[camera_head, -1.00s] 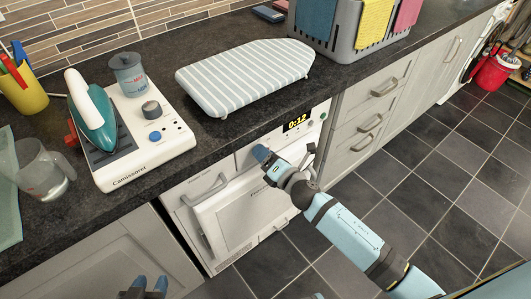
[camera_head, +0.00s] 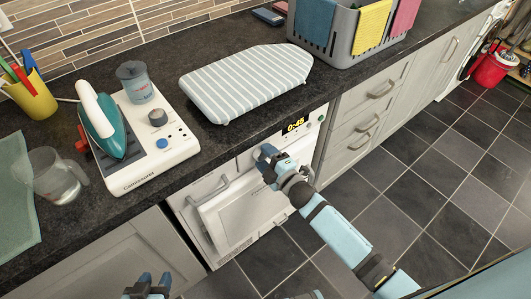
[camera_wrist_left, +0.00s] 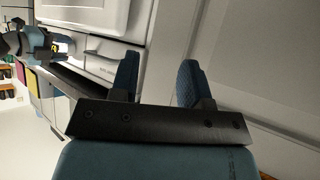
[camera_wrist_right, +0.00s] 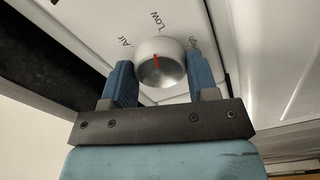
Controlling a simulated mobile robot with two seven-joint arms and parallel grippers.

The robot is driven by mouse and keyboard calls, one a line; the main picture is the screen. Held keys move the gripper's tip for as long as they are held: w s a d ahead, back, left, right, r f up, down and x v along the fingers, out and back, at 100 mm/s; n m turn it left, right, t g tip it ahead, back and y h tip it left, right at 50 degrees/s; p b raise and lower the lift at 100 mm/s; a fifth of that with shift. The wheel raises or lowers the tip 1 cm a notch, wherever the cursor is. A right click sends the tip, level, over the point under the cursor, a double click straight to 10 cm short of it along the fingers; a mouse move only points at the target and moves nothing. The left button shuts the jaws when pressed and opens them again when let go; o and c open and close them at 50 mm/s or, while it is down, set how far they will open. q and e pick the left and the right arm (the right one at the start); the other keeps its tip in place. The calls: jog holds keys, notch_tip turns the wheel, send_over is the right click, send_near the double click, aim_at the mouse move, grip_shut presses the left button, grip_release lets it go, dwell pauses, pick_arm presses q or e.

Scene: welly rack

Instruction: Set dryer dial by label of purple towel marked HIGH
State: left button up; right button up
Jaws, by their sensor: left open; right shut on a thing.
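The white dryer (camera_head: 240,213) stands under the counter, its display (camera_head: 295,126) reading 0:45. My right gripper (camera_head: 268,152) is at the dryer's panel, shut on the round dial (camera_wrist_right: 161,68). The dial's red pointer points up towards the "Low" label (camera_wrist_right: 158,20). The "Air" label (camera_wrist_right: 125,42) is at its left and the "High" label (camera_wrist_right: 196,43) at its right. A pink-purple towel (camera_head: 406,14) hangs over the grey basket at the top; no label on it is readable. My left gripper (camera_head: 147,279) is open and empty, low in front of the cabinets.
The grey basket (camera_head: 335,45) also carries a blue towel (camera_head: 315,20) and a yellow towel (camera_head: 373,25). An ironing board (camera_head: 245,82), an iron (camera_head: 103,123) on its base and a jug (camera_head: 57,177) stand on the counter.

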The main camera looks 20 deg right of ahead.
jog(key=shift+r+m+p, duration=0.15)
jog(key=shift+m+p, duration=0.4)
jog(key=shift+m, duration=0.45)
jog(key=m+p, duration=0.1)
jog(key=m, duration=0.1)
jog(key=shift+m, duration=0.3)
jog(key=shift+m+p, duration=0.5)
jog(key=shift+p, duration=0.05)
jog(key=m+p, duration=0.1)
jog(key=m, duration=0.2)
jog(key=shift+m+p, duration=0.3)
jog(key=shift+p, duration=0.05)
jog(key=shift+m+p, duration=0.35)
jog(key=shift+m, duration=0.45)
jog(key=shift+m+p, duration=0.3)
jog(key=shift+m, duration=0.7)
pick_arm(q)
jog(key=r, duration=0.3)
jog(key=shift+s+a+r, duration=0.3)
jog(key=shift+r, duration=0.05)
pick_arm(e)
jog(key=shift+m, duration=0.5)
pick_arm(q)
jog(key=shift+r, duration=0.1)
